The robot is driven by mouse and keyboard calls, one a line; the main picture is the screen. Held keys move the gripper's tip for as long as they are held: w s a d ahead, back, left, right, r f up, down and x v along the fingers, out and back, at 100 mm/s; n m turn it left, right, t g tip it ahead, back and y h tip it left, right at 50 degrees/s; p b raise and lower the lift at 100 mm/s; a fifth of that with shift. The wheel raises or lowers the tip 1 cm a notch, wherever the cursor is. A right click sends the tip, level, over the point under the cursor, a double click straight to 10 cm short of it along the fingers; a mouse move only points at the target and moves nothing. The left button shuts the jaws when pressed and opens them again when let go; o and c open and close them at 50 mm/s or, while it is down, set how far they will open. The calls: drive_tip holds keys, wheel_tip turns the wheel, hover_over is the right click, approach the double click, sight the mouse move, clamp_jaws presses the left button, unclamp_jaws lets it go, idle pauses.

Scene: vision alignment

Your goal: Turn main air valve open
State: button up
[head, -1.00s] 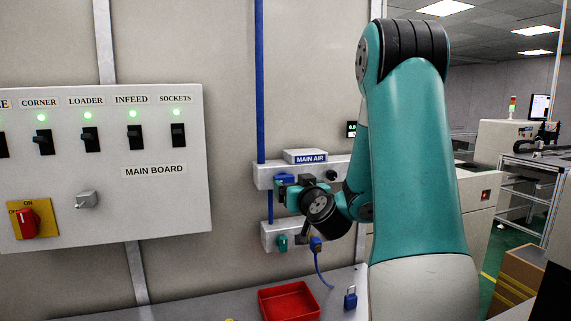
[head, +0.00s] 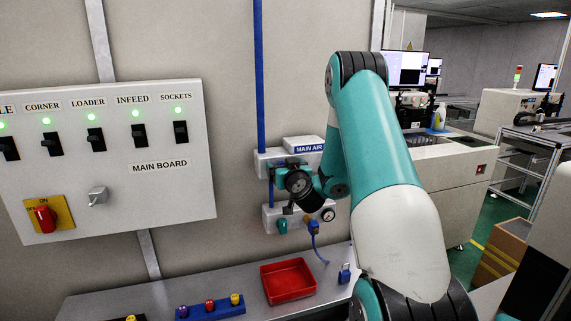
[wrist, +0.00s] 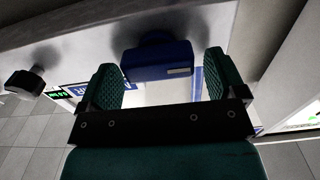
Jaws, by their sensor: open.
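The main air unit is a pale box (head: 264,160) on the wall with a "MAIN AIR" label (head: 308,148), below a blue vertical pipe. Its blue valve handle (wrist: 150,68) shows in the wrist view, between and just beyond the two green finger pads; contact cannot be seen. My gripper (wrist: 160,60) is open around the handle's line, a finger on each side. In the head view my gripper (head: 274,175) is at the front of the unit, and my black wrist hides the handle there.
The main board (head: 160,205) stands left. Below, the shelf holds a red tray (head: 288,281), a blue padlock (head: 345,273) and a blue rack (head: 215,309).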

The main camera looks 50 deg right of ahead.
drive_tip(key=shift+c, duration=0.4)
drive_tip(key=c, duration=0.8)
drive_tip(key=shift+c, duration=0.2)
drive_tip(key=shift+m, duration=0.4)
drive_tip(key=m, duration=0.2)
drive_tip(key=m+b, duration=0.1)
drive_tip(key=shift+s+d+m, duration=0.15)
drive_tip(key=shift+d+m, duration=0.1)
drive_tip(key=shift+m, duration=0.05)
drive_tip(key=m, duration=0.4)
drive_tip(key=shift+s+d+f+m+b, duration=0.1)
drive_tip(key=shift+d+f+m+b, duration=0.1)
drive_tip(key=shift+m+b, duration=0.15)
drive_tip(key=m, duration=0.4)
drive_tip(key=shift+s+d+f+m, duration=0.1)
drive_tip(key=shift+f+m, duration=0.05)
drive_tip(key=shift+m, duration=0.1)
drive_tip(key=shift+f+m, duration=0.15)
drive_tip(key=shift+m, duration=0.95)
drive_tip(key=shift+f+m, duration=0.1)
drive_tip(key=shift+m, duration=1)
